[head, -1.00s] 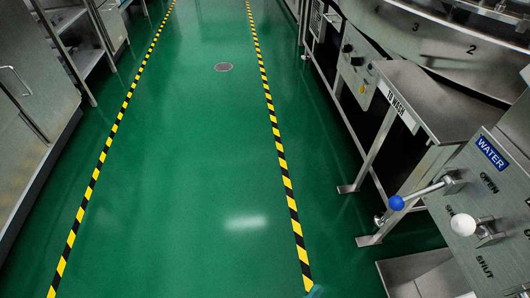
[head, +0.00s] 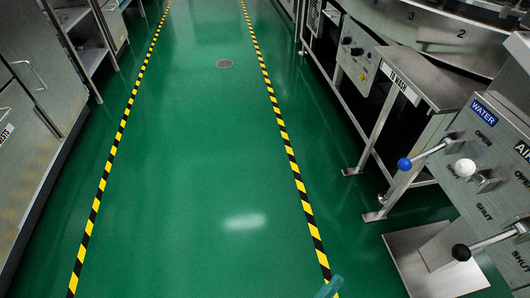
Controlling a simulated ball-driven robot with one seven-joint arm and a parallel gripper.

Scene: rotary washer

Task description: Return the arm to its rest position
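My gripper is not in view. A small teal tip (head: 330,288) pokes in at the bottom edge of the head view, over the right floor stripe. It may be part of my arm, but too little shows to tell which part. The rest of the arm is out of frame, so its pose cannot be seen.
The green floor aisle (head: 190,190) is clear between two yellow-black stripes, with a drain (head: 224,63) far ahead. Steel cabinets (head: 25,140) line the left. On the right stand the "TO WASH" table (head: 440,85) and a control panel with a blue-knobbed lever (head: 404,164) and others.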

